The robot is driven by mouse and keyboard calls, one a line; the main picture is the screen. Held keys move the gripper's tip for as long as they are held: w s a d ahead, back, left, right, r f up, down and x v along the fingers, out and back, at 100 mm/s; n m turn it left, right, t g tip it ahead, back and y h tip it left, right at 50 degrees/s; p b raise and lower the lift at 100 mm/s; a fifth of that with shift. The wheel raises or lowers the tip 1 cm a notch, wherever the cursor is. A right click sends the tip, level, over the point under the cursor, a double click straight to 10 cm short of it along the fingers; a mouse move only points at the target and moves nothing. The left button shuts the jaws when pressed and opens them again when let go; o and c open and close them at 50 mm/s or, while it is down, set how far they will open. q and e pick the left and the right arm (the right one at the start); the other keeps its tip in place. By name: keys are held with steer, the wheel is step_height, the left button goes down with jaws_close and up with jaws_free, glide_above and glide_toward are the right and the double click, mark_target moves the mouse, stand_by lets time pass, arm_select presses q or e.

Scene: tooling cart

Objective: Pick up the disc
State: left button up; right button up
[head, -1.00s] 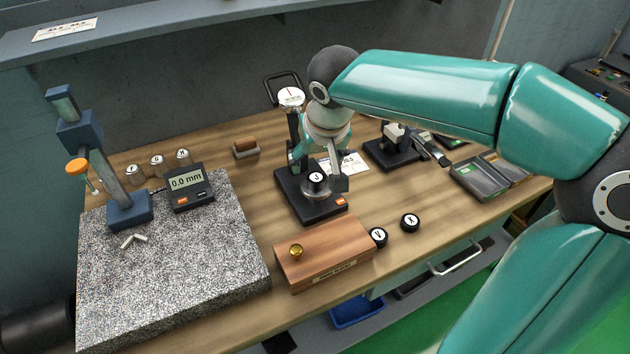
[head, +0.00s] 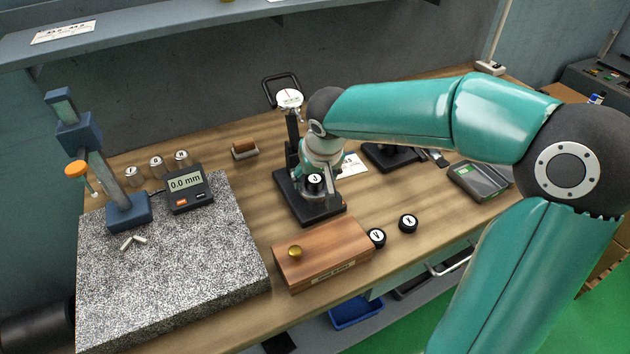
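A disc with a black cap marked J (head: 314,179) sits on the black base of the dial gauge stand (head: 283,192). My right gripper (head: 318,182) is down at this disc, with its arm coming in from the right. A finger shows close to the disc's right side, but the gripper's own body hides much of the rest. I cannot tell whether the fingers touch or grip the disc. Two more black discs with white tops, marked V (head: 376,238) and K (head: 408,223), lie on the bench top. My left gripper is out of view.
A wooden box with a brass knob (head: 325,250) stands at the front edge. A granite plate (head: 185,270) carries a height gauge and a digital display (head: 187,188). Several metal cylinders (head: 157,167) stand behind it.

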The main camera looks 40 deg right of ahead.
jaws_close()
steer(key=shift+r, duration=0.15)
